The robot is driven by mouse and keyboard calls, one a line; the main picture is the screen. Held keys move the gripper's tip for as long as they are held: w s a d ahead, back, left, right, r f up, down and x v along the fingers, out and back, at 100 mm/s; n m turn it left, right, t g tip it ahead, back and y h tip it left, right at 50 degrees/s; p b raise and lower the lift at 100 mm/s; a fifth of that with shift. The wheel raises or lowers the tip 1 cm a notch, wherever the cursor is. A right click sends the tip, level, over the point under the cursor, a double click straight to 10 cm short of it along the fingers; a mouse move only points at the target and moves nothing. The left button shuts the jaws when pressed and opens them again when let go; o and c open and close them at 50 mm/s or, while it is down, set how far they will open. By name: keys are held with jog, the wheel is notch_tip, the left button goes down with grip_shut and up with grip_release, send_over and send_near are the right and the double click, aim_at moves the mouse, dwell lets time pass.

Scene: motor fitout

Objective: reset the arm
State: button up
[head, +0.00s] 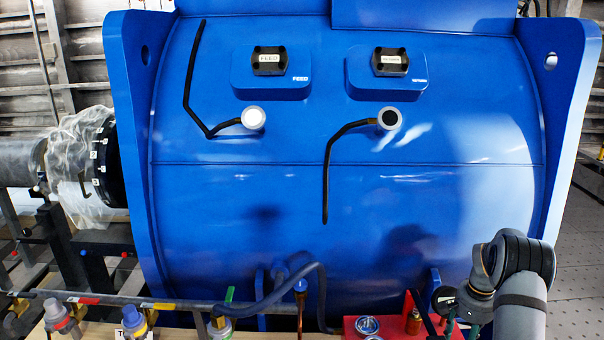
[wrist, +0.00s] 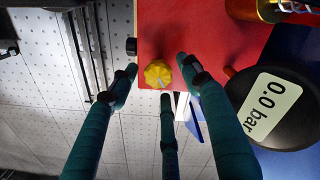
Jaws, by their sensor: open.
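My gripper (wrist: 158,66) is open in the wrist view, its teal fingers spread on either side of a yellow knob (wrist: 158,75). The knob is on a red panel (wrist: 210,25), and I cannot tell how far the fingertips are from it. In the head view my arm reaches in at the lower right, with the gripper low over the red base (head: 365,320); its fingertips are hard to make out there. Nothing shows held in the fingers.
A big blue motor housing (head: 350,200) fills the head view, with feed and return-type ports and black hoses. A round gauge reading 0.0 bar (wrist: 270,108) sits right of my fingers. Several capped fittings (head: 60,315) line the front left.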

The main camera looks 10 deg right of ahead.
jog(key=m+p, duration=0.1)
jog(key=m, duration=0.3)
jog(key=shift+s+m, duration=0.1)
jog(key=shift+m, duration=0.2)
